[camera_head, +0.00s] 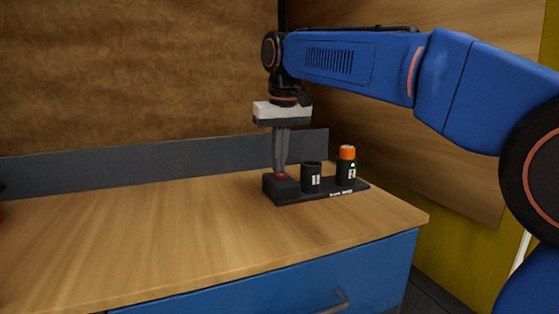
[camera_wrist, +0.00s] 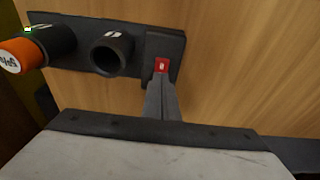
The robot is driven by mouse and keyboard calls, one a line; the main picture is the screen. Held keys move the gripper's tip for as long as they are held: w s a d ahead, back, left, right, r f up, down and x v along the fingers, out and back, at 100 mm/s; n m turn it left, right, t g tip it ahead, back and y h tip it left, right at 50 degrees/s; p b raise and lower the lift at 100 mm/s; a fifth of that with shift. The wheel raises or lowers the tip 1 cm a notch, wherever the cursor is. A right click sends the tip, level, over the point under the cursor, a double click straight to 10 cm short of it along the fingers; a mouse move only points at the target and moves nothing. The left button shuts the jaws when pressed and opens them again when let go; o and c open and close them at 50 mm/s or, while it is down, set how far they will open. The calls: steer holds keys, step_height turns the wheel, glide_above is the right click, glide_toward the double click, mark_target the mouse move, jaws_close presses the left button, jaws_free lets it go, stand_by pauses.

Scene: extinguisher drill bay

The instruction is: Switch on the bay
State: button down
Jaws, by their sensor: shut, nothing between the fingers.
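A dark base plate (camera_head: 330,193) sits on the wooden worktop near its right end. It carries a black block with a red switch (camera_head: 282,176) at its left end and two black cups. The red switch with a white mark (camera_wrist: 162,65) also shows in the wrist view. The middle cup (camera_head: 311,178) is empty. The right cup (camera_head: 346,177) holds an orange-topped cylinder (camera_head: 347,153) and shows a small green light. My gripper (camera_head: 280,172) points down, shut and empty, with its tips at the red switch. I cannot tell whether they touch it.
The wooden worktop (camera_head: 150,225) is clear to the left of the base plate. A low grey backboard (camera_head: 100,168) runs along its back edge. A blue drawer front with a handle (camera_head: 330,300) is below. A red thing (camera_head: 1,212) is cut off at the left edge.

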mark_target(283, 175)
steer(key=shift+s+f, duration=0.15)
steer(key=shift+f, duration=0.15)
steer(key=shift+s+d, duration=0.2)
steer(key=shift+s, duration=0.4)
steer(key=shift+r, duration=0.15)
steer(key=shift+r, duration=0.55)
step_height(283, 175, up, 13)
steer(key=s, duration=0.2)
steer(key=shift+d, duration=0.35)
steer(key=shift+w+a+r, duration=0.15)
steer(key=shift+w+a, duration=0.05)
steer(key=shift+w, duration=0.45)
